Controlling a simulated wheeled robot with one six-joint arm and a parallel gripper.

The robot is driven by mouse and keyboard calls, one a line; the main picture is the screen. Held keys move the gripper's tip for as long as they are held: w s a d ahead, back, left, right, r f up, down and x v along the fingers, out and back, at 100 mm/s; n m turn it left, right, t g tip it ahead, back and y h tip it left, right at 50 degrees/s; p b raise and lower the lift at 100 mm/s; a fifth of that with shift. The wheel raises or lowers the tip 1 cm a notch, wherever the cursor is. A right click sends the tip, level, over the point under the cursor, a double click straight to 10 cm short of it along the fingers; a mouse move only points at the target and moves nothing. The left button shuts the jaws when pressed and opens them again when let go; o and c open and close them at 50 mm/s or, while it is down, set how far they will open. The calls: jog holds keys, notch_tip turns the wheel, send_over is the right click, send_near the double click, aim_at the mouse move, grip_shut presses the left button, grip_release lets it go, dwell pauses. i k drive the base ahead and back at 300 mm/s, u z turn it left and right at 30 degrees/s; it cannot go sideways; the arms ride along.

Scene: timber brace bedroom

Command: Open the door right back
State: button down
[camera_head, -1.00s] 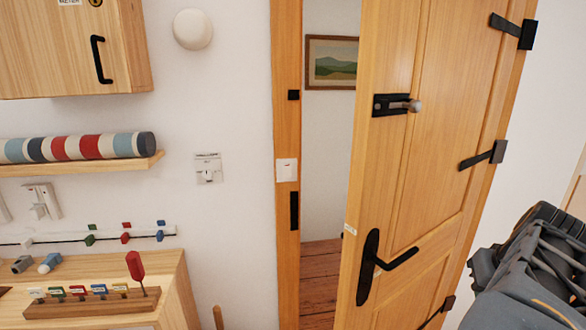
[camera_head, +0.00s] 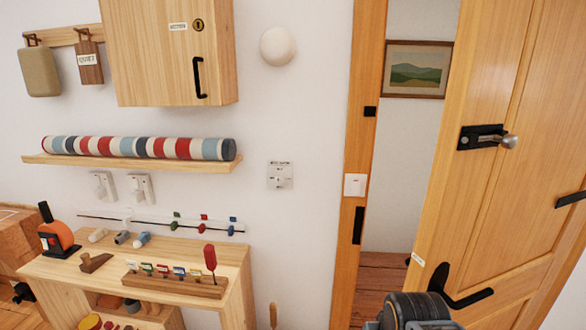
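The wooden door (camera_head: 505,195) stands ajar at the right, with a gap between its edge and the frame post (camera_head: 366,140). Its black lever handle (camera_head: 465,296) is low on the door and partly hidden behind my arm (camera_head: 415,312). A black bolt with a metal knob (camera_head: 487,138) is higher up on the door. My arm shows at the bottom right edge, in front of the door's lower edge. My gripper's fingers are not visible.
A low wooden shelf unit (camera_head: 215,262) with small tools stands at the left against the wall. A cabinet (camera_head: 170,60) and a striped roll (camera_head: 140,147) on a shelf are above it. Through the gap I see a floor (camera_head: 380,275) and a picture (camera_head: 417,70).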

aim_at(505, 221)
jog(key=k, duration=0.5)
jog(key=u, duration=1.55)
jog(key=i, duration=1.2)
jog(key=z, duration=1.2)
